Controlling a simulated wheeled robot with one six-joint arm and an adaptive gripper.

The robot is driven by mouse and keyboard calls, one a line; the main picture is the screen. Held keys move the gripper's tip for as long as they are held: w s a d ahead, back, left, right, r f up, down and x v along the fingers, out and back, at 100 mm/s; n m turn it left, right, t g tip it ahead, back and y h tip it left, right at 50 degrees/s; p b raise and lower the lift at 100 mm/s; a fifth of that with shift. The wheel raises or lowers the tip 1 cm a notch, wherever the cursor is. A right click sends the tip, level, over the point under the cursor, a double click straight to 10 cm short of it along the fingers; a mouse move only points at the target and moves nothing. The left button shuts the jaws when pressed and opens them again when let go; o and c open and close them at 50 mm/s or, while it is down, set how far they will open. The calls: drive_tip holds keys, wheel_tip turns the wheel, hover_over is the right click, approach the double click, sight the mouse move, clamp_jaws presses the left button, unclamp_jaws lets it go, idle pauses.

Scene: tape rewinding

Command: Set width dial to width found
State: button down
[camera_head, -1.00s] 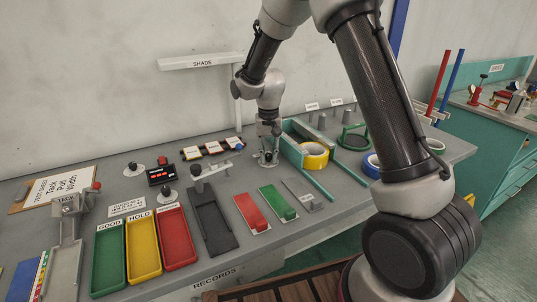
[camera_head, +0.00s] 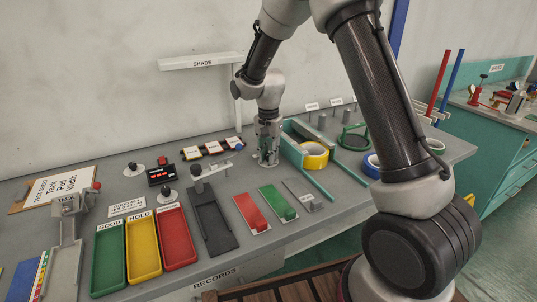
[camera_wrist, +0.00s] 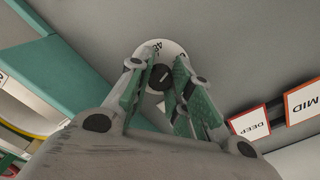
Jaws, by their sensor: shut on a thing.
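The width dial (camera_wrist: 176,46) is a round white plate with dark numerals and a dark knob (camera_wrist: 160,77) at its middle, seen in the wrist view. My gripper (camera_wrist: 160,82) has its two fingers on either side of the knob and is shut on it.
A teal fixture (camera_head: 318,184) with a yellow tape roll (camera_head: 314,156) stands just right of my gripper. Cards marked DEEP (camera_wrist: 249,122) and MID (camera_wrist: 300,102) lie on the other side. Green, yellow and red trays (camera_head: 178,237) stand at the front left.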

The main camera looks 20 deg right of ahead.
drive_tip(key=c, duration=1.3)
unclamp_jaws()
drive_tip(key=shift+o, duration=0.2)
drive_tip(key=shift+r, duration=0.1)
wheel_tip(320, 180, up, 12)
